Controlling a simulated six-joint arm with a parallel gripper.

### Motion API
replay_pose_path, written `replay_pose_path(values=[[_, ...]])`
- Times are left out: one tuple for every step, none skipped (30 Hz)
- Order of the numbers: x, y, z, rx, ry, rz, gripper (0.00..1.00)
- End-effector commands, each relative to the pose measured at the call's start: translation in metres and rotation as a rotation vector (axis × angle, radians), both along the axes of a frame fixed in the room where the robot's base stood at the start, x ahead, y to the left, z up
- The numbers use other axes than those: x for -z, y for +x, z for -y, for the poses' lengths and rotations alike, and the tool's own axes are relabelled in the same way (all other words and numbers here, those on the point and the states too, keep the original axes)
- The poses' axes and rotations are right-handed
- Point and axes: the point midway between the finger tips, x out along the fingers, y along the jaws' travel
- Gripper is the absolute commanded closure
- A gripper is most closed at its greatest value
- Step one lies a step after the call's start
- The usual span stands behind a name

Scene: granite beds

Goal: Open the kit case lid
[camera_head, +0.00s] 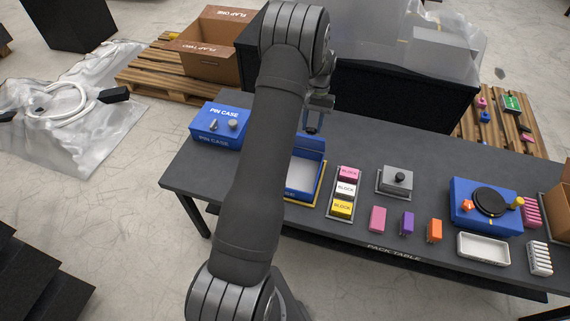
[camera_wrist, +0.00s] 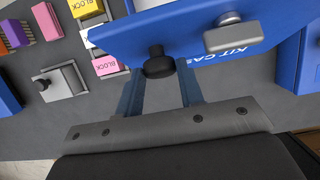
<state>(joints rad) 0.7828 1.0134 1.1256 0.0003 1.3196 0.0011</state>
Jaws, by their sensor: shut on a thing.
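The blue kit case (camera_head: 301,196) stands on the dark table, partly hidden behind my arm. Its pale inside shows, and its blue lid (camera_head: 310,144) is raised and tilted up at the far side. In the wrist view the lid (camera_wrist: 125,35) spans the top, with a black knob (camera_wrist: 157,64) and a grey metal fitting (camera_wrist: 233,34) on it. My gripper (camera_wrist: 159,82) has one finger on each side of the black knob and is shut on it. In the head view my gripper (camera_head: 312,121) is just beyond the lid.
A blue pin case (camera_head: 219,126) stands left of the kit case. A tray of pink, white and yellow blocks (camera_head: 345,188) lies close on its right, then a grey block with a black knob (camera_head: 398,179). A large dark box stands behind the table.

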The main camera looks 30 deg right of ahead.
Motion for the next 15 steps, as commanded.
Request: replay_pose_path(values=[[-0.0004, 0.0032, 0.0034, 0.0, 0.002, -0.002, 0.82], [-0.0008, 0.0047, 0.0049, 0.0, 0.004, -0.004, 0.82], [-0.0009, 0.0061, 0.0061, 0.0, 0.008, -0.008, 0.82], [-0.0012, 0.007, 0.007, 0.0, 0.011, -0.011, 0.82], [-0.0016, 0.0079, 0.0079, 0.0, 0.012, -0.012, 0.82], [-0.0019, 0.0087, 0.0085, 0.0, 0.013, -0.013, 0.82], [-0.0022, 0.0091, 0.0089, 0.0, 0.014, -0.014, 0.82], [-0.0024, 0.0093, 0.0091, 0.0, 0.015, -0.015, 0.82], [-0.0025, 0.0094, 0.0092, 0.0, 0.016, -0.016, 0.82], [-0.0026, 0.0094, 0.0092, 0.0, 0.016, -0.016, 0.82], [-0.0026, 0.0094, 0.0092, 0.0, 0.016, -0.016, 0.82], [-0.0027, 0.0094, 0.0091, 0.0, 0.016, -0.016, 0.82], [-0.0027, 0.0094, 0.0091, 0.0, 0.016, -0.016, 0.82], [-0.0027, 0.0094, 0.0091, 0.0, 0.016, -0.016, 0.82], [-0.0027, 0.0094, 0.0091, 0.0, 0.016, -0.016, 0.82]])
